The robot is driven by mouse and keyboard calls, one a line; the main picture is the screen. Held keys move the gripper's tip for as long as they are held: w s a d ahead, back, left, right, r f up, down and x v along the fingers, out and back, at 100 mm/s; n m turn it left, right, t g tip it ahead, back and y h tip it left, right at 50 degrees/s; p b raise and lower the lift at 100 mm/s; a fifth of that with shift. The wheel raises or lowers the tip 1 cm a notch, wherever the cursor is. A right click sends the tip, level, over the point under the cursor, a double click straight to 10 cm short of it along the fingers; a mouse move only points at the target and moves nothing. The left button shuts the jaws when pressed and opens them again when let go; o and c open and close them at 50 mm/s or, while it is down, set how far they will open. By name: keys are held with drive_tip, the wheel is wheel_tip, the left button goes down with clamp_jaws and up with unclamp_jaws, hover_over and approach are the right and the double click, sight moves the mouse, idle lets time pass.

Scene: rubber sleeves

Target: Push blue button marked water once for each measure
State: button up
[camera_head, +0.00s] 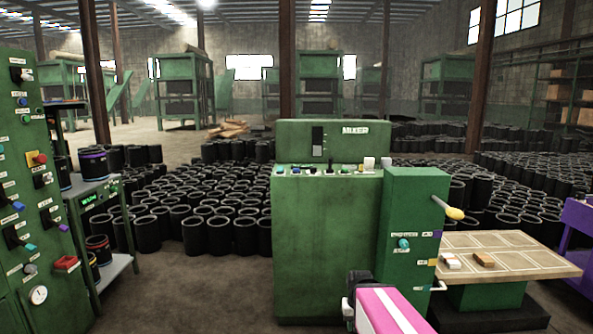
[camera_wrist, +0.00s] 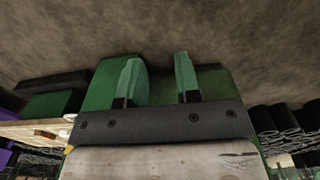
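The green mixer (camera_head: 327,230), with a "MIXER" sign on its back panel, stands in the middle of the head view. A row of small controls runs along its top ledge. One looks blue (camera_head: 295,169), near the left end, but its label is too small to read. In the wrist view my gripper (camera_wrist: 156,62) is open, its two fingers apart with nothing between them. Green machine surfaces and bare floor show beyond the fingers. My gripper cannot be made out in the head view, so its distance from the controls cannot be told.
A green control cabinet (camera_head: 30,255) with several coloured buttons and a gauge stands at left. A shelf stand (camera_head: 120,264) holds dark sleeves. A yellow-tipped lever (camera_head: 447,208) sticks out from the mixer's right housing. A tabletop (camera_head: 520,262) is at right. Many black sleeves (camera_head: 190,234) stand behind.

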clamp_jaws()
idle(1.5)
